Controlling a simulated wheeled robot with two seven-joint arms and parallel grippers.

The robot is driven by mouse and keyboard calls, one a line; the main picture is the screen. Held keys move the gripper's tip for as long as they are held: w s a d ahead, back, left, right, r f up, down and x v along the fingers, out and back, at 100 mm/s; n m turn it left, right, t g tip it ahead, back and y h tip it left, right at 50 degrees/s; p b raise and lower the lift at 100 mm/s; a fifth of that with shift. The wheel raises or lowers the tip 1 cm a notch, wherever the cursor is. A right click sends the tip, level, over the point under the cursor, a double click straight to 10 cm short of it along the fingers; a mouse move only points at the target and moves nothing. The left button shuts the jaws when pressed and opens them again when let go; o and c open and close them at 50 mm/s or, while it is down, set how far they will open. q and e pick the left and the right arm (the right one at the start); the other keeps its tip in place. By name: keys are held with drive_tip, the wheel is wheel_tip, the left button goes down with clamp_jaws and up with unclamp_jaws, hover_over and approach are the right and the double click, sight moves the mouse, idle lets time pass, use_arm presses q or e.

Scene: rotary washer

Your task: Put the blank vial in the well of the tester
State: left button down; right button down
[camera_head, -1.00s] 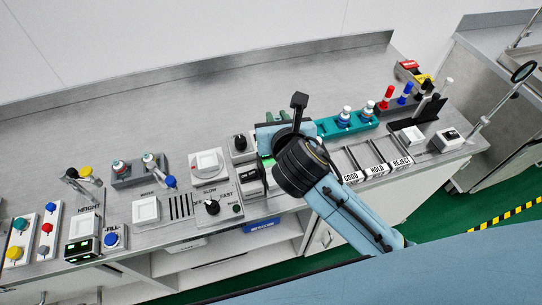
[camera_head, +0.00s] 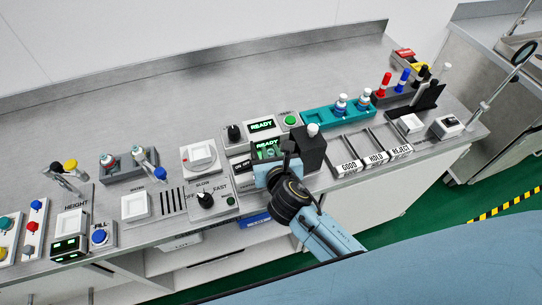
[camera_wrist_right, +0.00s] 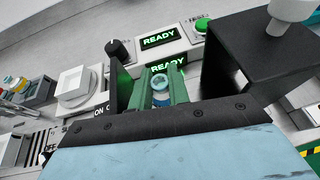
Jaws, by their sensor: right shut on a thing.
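My right gripper (camera_head: 270,150) is over the tester (camera_head: 262,126), in front of its READY display. In the right wrist view its green fingers (camera_wrist_right: 162,88) are shut on a small vial (camera_wrist_right: 161,83) with a white and blue top. No label shows on it. In that view the vial is just in front of a lower READY screen (camera_wrist_right: 168,66). The well is hidden by the gripper and vial, so I cannot tell whether the vial is inside it. My left gripper is not in view.
A black block (camera_head: 312,152) with a white top piece stands close right of the gripper. A teal rack (camera_head: 318,116) holds two vials. A dark knob (camera_head: 234,133) and green button (camera_head: 290,120) flank the upper display. GOOD, HOLD and REJECT lanes (camera_head: 374,158) lie right.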

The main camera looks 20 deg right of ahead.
drive_tip(key=shift+f, duration=0.45)
drive_tip(key=shift+f, duration=0.15)
drive_tip(key=c, duration=1.6)
unclamp_jaws()
drive_tip(key=shift+r, duration=0.2)
drive_tip(key=d+p+v, duration=0.1)
drive_tip(key=v, duration=1.1)
drive_tip(key=shift+a, duration=0.45)
